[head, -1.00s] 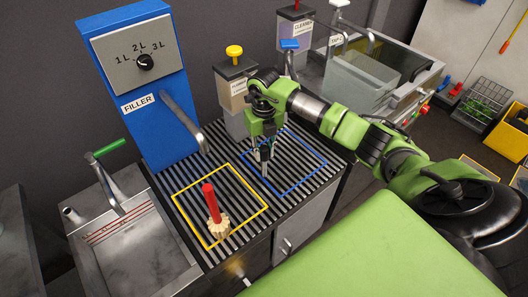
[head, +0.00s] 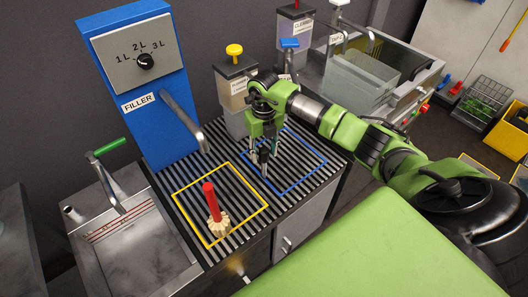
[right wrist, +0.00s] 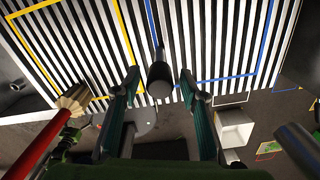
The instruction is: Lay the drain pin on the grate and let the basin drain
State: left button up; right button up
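The drain pin, a dark cylinder with a thin grey rod, shows between the fingers in the right wrist view (right wrist: 160,78) and as a small dark piece below them in the head view (head: 264,171). It is over or on the striped grate (head: 222,143), near the blue outline's left side. I cannot tell whether it touches the slats. My right gripper (head: 264,157) is open around it, with a gap on each side in the wrist view (right wrist: 159,84). A steel basin (head: 150,262) with red lines is at the left. My left gripper is not in view.
A red-handled piece with a cream fluted foot (head: 211,200) stands inside the yellow outline. The blue filler (head: 150,125) rises behind the grate. A pump dispenser (head: 236,88) stands behind my gripper. A clear tank (head: 355,80) is at the back right.

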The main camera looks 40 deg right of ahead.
notch_tip(320, 180, up, 12)
jog(key=b, duration=0.1)
jog(key=shift+f, duration=0.2)
dwell(0.5)
